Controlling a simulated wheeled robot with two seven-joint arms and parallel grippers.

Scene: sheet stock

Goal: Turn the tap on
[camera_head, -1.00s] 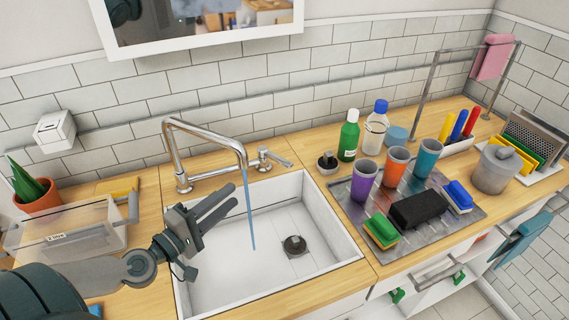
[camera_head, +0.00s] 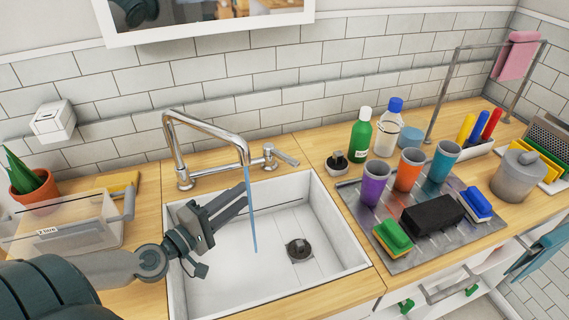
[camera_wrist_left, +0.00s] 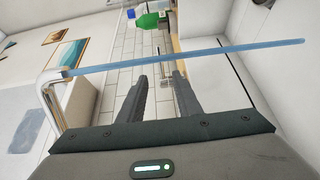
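The chrome tap (camera_head: 210,130) stands at the back of the white sink, with its spout arching over the basin. A thin blue stream of water (camera_head: 252,215) falls from the spout; it also crosses the left wrist view (camera_wrist_left: 190,58). The tap's lever (camera_head: 285,157) sits on a short post right of the spout, and nothing touches it. My left gripper (camera_head: 240,203) is over the left part of the basin, just left of the stream. Its two fingers are apart and empty in the left wrist view (camera_wrist_left: 160,82). My right gripper is not in view.
The sink (camera_head: 345,262) has a dark drain plug (camera_head: 299,250). Right of it, a metal tray (camera_head: 355,215) holds cups and sponges, with a green bottle (camera_head: 361,138) behind. A clear box (camera_head: 75,235) and a potted plant (camera_head: 32,188) stand left. A mirror hangs above.

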